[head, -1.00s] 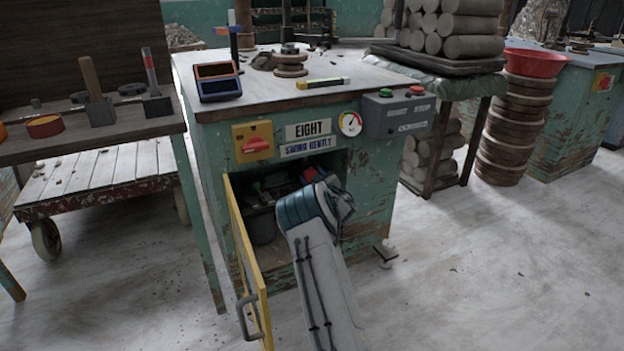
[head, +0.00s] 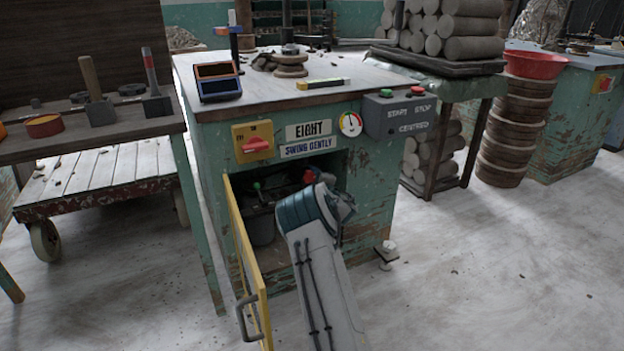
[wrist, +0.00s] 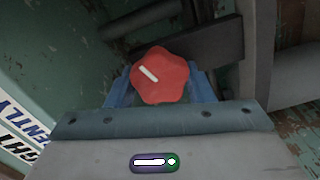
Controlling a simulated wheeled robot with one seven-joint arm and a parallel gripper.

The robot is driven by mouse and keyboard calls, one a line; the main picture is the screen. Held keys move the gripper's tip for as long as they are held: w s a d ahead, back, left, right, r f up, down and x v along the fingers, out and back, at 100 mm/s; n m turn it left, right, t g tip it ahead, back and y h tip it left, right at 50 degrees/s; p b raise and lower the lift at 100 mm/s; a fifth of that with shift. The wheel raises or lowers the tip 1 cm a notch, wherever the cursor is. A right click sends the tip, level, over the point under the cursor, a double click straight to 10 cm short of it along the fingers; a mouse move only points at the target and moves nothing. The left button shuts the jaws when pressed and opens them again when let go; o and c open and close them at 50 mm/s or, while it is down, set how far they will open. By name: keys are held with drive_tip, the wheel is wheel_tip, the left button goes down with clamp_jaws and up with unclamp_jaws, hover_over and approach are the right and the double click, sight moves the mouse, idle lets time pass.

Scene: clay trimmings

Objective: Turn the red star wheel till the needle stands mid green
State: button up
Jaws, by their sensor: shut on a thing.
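The red star wheel (wrist: 160,75) shows in the wrist view, with a white line on its face slanting from upper left to lower right. My gripper (wrist: 163,88) is shut on it, one blue finger at each side. In the head view my arm reaches into the open cabinet (head: 205,200) and hides the gripper. A small round gauge (head: 350,124) sits on the cabinet's front. Its dark needle stands near upright, leaning a little left; its coloured bands are too small to tell exactly.
The yellow door (head: 247,265) hangs open left of my arm. A grey start/stop box (head: 400,116) is right of the gauge, a red switch on a yellow plate (head: 252,142) left of it. In the wrist view a dark flat bar (wrist: 202,40) lies close behind the wheel.

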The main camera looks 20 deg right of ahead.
drive_tip(key=shift+f+n, duration=0.1)
drive_tip(key=shift+n, duration=0.4)
drive_tip(key=o, duration=1)
drive_tip(key=shift+s, duration=0.15)
drive_tip(key=shift+s+d+p, duration=0.2)
drive_tip(key=shift+s+p, duration=2.15)
drive_tip(key=shift+s, duration=4.45)
